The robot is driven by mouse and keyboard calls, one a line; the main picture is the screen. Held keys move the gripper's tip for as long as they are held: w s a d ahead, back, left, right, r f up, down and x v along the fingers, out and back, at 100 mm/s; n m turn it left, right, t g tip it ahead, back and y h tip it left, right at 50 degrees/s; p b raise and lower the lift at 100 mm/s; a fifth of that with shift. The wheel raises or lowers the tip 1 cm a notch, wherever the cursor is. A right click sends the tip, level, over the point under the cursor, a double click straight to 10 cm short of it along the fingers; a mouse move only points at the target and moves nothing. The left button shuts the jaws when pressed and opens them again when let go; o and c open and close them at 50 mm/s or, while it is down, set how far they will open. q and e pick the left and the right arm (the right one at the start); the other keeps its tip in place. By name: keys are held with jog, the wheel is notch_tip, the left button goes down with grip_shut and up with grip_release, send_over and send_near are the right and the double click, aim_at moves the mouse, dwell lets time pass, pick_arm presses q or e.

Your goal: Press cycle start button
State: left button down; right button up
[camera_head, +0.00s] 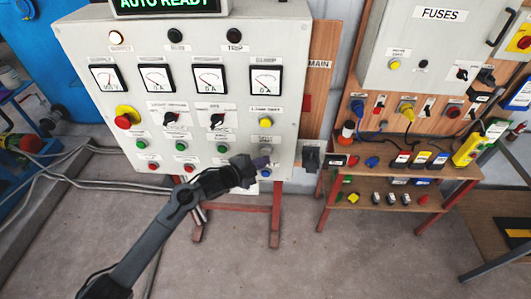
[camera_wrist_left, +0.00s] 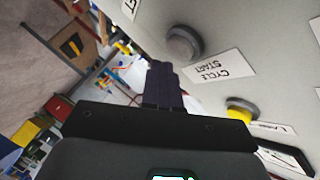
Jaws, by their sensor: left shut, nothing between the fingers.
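The control panel (camera_head: 100,75) is a pale grey cabinet with gauges, lamps and buttons. In the left wrist view, a round grey button (camera_wrist_left: 184,43) sits beside the "CYCLE START" label (camera_wrist_left: 218,70). A yellow button (camera_wrist_left: 240,109) is on the label's other side. My left gripper (camera_head: 262,168) is in front of the panel's lower right and covers part of that button column; the start button is not clearly visible there. Its fingers (camera_wrist_left: 162,82) are shut and empty, with the tips close to the grey button; contact cannot be told. My right gripper is not in view.
A lit "AUTO READY" display (camera_head: 168,3) tops the panel. A red and yellow emergency stop (camera_head: 125,117) is at its left. A wooden bench (camera_head: 455,172) with switches and plugs stands right. Cables (camera_head: 95,183) lie on the floor at left. The floor in front is otherwise open.

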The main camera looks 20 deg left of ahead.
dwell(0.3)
pick_arm(q)
jog(key=shift+w, duration=0.15)
dwell(0.4)
jog(key=shift+w+a, duration=0.1)
jog(key=shift+w, duration=0.15)
jog(key=shift+w+a+b, duration=0.15)
jog(key=shift+w+b, duration=0.25)
jog(key=shift+b, duration=0.05)
dwell(0.7)
dwell(0.4)
jog(key=shift+s+d+p, duration=0.25)
jog(key=shift+s+p, duration=0.4)
jog(key=shift+s, duration=0.15)
